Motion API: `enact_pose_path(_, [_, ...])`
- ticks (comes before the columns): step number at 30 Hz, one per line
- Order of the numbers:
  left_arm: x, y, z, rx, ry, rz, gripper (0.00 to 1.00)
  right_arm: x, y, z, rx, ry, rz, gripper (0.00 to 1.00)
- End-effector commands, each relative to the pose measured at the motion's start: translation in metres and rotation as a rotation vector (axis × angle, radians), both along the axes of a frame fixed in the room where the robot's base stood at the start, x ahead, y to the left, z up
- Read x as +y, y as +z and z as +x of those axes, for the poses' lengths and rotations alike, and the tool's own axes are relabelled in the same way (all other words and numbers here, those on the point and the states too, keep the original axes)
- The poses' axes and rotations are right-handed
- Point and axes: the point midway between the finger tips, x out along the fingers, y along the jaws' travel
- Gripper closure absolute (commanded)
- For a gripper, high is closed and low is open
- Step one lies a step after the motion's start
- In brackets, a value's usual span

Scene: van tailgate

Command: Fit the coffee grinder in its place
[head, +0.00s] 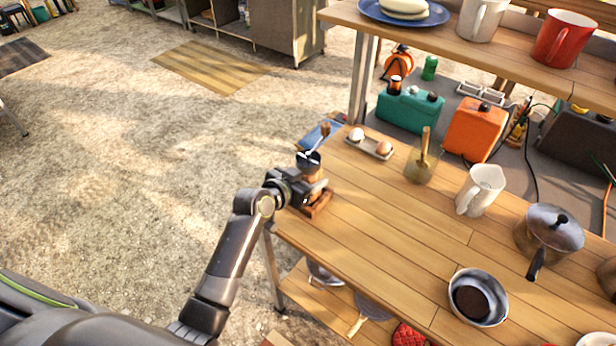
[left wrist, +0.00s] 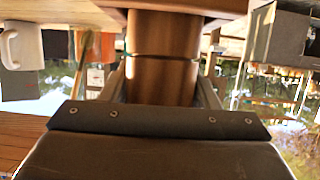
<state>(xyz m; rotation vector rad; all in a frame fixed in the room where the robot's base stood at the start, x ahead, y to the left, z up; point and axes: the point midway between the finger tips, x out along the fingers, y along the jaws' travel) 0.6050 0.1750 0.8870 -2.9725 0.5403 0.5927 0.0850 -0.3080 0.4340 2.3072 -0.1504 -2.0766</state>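The coffee grinder (head: 311,168) is a brown cylinder with a dark top and a crank with a wooden knob. It stands about upright at the left corner of the wooden table. A wooden base piece (head: 318,206) shows below it; my gripper partly hides where they meet, so I cannot tell if the grinder is seated. My left gripper (head: 308,187) reaches it from the left. In the left wrist view the grinder's brown body (left wrist: 165,60) fills the space between the two fingers, which close on its sides. My right gripper is not in view.
A lidded pot (head: 549,232) and a metal bowl (head: 478,297) stand farther right. A raised shelf (head: 440,33) overhangs the back.

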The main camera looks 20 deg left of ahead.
Motion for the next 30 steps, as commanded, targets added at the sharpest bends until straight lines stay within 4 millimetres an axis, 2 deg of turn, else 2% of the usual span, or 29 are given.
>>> enact_pose_path(1, [0.000,0.002,0.001,-0.004,0.000,-0.001,0.39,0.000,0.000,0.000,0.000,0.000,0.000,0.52])
enact_pose_path(6, [0.000,0.001,0.000,-0.002,0.000,-0.001,0.20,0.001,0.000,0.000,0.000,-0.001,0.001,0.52])
enact_pose_path(17, [0.002,0.000,-0.005,0.003,0.000,0.001,0.20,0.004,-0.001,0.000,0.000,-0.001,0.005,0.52])
enact_pose_path(23, [0.010,0.010,-0.026,0.001,0.001,0.002,0.20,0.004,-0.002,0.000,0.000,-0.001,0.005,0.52])
enact_pose_path(30, [0.025,0.026,-0.063,0.000,0.001,0.004,0.20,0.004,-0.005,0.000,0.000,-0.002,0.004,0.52])
